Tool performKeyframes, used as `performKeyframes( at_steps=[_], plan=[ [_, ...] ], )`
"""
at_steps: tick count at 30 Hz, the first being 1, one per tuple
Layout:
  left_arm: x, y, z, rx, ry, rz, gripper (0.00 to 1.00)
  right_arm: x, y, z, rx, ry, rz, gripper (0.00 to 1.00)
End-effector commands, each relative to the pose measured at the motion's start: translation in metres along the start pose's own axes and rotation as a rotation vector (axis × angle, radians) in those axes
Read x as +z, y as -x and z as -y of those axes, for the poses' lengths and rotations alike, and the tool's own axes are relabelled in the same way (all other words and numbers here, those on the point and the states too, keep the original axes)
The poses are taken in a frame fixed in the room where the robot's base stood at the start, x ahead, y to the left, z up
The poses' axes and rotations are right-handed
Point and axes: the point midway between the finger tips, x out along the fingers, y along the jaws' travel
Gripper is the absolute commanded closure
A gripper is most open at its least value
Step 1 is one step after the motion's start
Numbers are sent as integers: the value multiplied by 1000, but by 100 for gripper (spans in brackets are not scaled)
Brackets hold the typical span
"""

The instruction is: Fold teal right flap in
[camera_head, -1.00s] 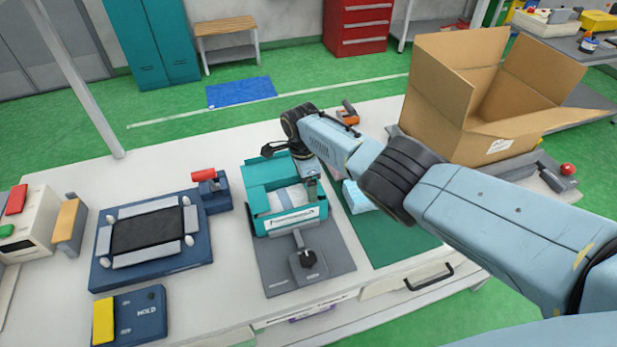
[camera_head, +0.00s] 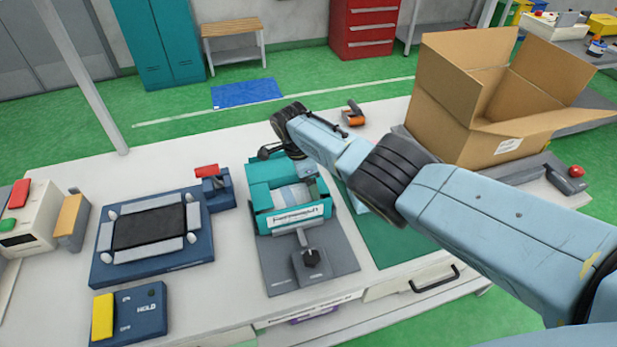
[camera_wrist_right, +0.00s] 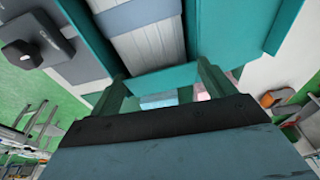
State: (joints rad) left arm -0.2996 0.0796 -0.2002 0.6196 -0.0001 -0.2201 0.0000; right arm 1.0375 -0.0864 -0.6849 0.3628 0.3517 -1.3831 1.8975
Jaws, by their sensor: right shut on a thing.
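The teal fixture (camera_head: 262,198) stands on a grey base plate at the middle of the bench, with a labelled front band. A white pleated stack (camera_wrist_right: 150,45) lies in it under a grey strap, beside teal panels. My right arm reaches over from the right, and its wrist and hand hide the fixture's far right part in the head view. My right gripper (camera_wrist_right: 162,82) is shut on a teal edge that crosses between its fingers in the wrist view, seemingly the right flap (camera_wrist_right: 160,77). The flap's exact angle is unclear. My left gripper is not in view.
A dark clamp knob (camera_head: 311,258) stands at the front of the base plate. A blue tray frame (camera_head: 150,240) lies to the left, a green mat (camera_head: 395,243) to the right. An open cardboard box (camera_head: 450,110) stands at the back right. An orange-handled tool (camera_head: 353,115) lies behind.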

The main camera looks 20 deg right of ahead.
Motion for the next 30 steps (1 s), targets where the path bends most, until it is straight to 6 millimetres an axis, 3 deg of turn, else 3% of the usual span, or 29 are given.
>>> performKeyframes(
  at_steps=[1, 18, 19, 22, 30],
  plan=[
    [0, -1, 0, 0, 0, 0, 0, 3, -16, -14, 39, 3, 5, 41],
    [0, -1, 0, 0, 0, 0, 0, 3, -16, -14, 38, 4, 5, 41],
    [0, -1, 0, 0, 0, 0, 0, 3, -16, -14, 38, 4, 5, 16],
    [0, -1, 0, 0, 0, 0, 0, 3, -16, -13, 38, 4, 5, 3],
    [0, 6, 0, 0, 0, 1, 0, 0, 2, -5, 15, 2, 4, 0]
  ],
)
